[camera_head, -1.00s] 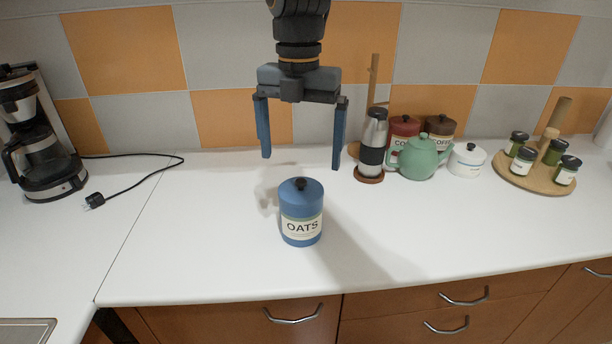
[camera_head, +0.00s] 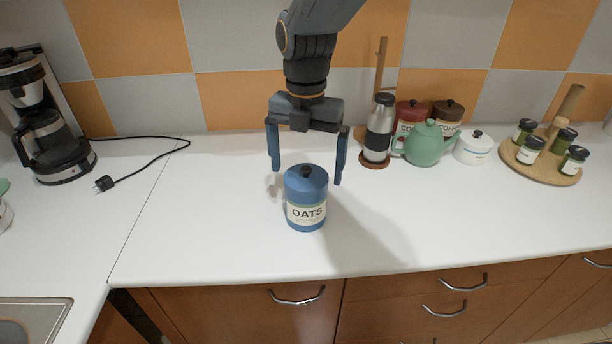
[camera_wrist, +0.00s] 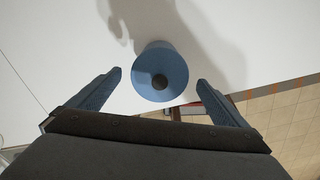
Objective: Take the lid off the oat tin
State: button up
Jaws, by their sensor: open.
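The blue oat tin (camera_head: 306,213) stands upright on the white counter, with its OATS label facing the head camera. My gripper (camera_head: 306,177) is open and empty, pointing down, with one blue finger on either side of the lid in the head view.
A steel flask (camera_head: 379,130), green teapot (camera_head: 427,145), canisters and a white pot (camera_head: 474,147) stand at the back right. Spice jars sit on a round wooden board (camera_head: 540,168). A coffee maker (camera_head: 52,130) is at left. Counter around the tin is clear.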

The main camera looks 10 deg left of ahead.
jog(key=c, duration=1.1)
